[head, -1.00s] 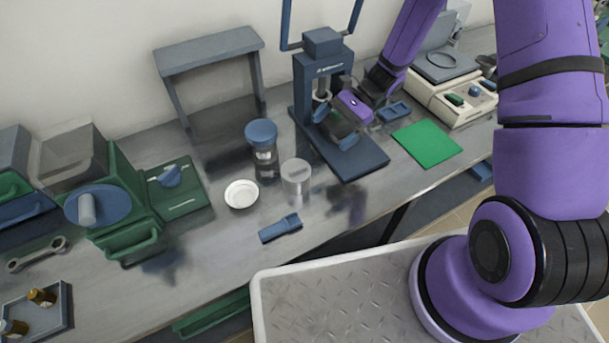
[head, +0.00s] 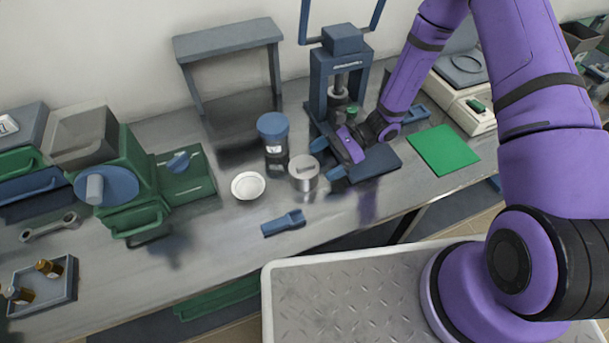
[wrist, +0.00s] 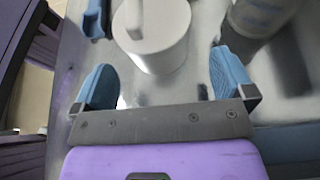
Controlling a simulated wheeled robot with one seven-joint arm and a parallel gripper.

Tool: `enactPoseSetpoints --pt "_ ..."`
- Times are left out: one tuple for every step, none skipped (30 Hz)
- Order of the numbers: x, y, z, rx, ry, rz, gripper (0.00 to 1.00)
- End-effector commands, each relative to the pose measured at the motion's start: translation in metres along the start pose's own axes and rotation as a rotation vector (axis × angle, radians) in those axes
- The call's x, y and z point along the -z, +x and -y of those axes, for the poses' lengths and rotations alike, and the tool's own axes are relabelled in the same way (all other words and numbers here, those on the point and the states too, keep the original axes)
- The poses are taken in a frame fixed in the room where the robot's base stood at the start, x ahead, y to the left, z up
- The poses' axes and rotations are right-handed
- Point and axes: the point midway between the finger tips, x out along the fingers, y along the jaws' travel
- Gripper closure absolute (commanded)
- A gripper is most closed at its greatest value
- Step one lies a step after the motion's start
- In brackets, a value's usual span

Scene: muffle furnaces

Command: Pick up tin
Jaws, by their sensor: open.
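The tin (head: 304,175) is a short silver cylinder with a raised bar on its lid. It stands upright on the steel bench, and in the wrist view the tin (wrist: 153,48) sits just ahead of the space between my fingers. My gripper (head: 328,159) is open and empty just to the right of the tin, with its blue fingertips pointing toward it. In the wrist view my gripper (wrist: 163,80) has one finger to each side of the tin's line. I cannot tell whether a finger touches it.
A blue-lidded jar (head: 273,138) stands close behind the tin. A white dish (head: 248,186) is to its left and a blue scoop-like tool (head: 283,223) in front. A blue press (head: 340,80) stands behind my gripper; a green mat (head: 444,150) lies to the right.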

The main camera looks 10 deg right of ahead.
Motion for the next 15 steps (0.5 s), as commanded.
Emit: enactPoseSetpoints --pt "0.000 0.004 -0.001 -0.001 0.001 0.001 0.00" --pt "0.000 0.006 -0.001 -0.001 0.001 0.001 0.00" --pt "-0.001 0.011 -0.002 -0.002 0.001 0.002 0.00" --pt "-0.001 0.015 -0.003 -0.003 0.001 0.002 0.00" --pt "-0.001 0.020 -0.004 -0.003 0.001 0.003 0.00" --pt "-0.001 0.026 -0.004 -0.003 0.001 0.002 0.00" --pt "-0.001 0.030 -0.005 -0.004 0.001 0.002 0.00" --pt "-0.001 0.034 -0.005 -0.002 0.000 0.001 0.00" --pt "-0.001 0.039 -0.005 -0.002 0.000 0.001 0.00" --pt "-0.001 0.042 -0.005 -0.002 0.000 0.001 0.00" --pt "-0.001 0.045 -0.005 -0.002 0.001 0.001 0.00" --pt "-0.001 0.048 -0.005 -0.001 0.001 0.001 0.00" --pt "-0.001 0.050 -0.005 -0.001 0.001 0.001 0.00" --pt "-0.001 0.051 -0.005 0.000 0.001 0.001 0.00" --pt "-0.001 0.051 -0.005 0.000 0.000 0.001 0.00"
